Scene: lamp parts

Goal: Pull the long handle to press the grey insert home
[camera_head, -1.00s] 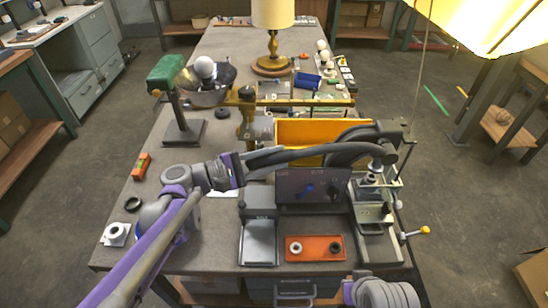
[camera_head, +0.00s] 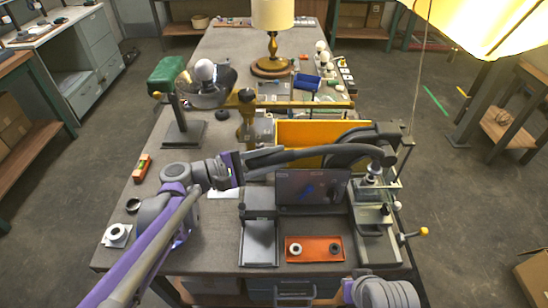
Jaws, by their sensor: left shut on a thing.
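A press stands at the right front of the bench, with a pale upright ram (camera_head: 372,178) over its base (camera_head: 378,246). A long dark curved handle (camera_head: 330,152) runs left from the press top. My left gripper (camera_head: 250,164) is shut on the handle's left end, which lies about level. The grey insert cannot be made out clearly; the area under the ram is small and partly hidden. My right arm shows only as a grey and purple part at the bottom edge; its gripper is out of view.
A dark panel (camera_head: 312,190) stands below the handle, with an orange tray (camera_head: 314,250) holding two round parts in front. A yellow bin (camera_head: 300,130) is behind the handle. A yellow-knobbed lever (camera_head: 424,231) sticks out right. A lamp (camera_head: 271,40) stands farther back.

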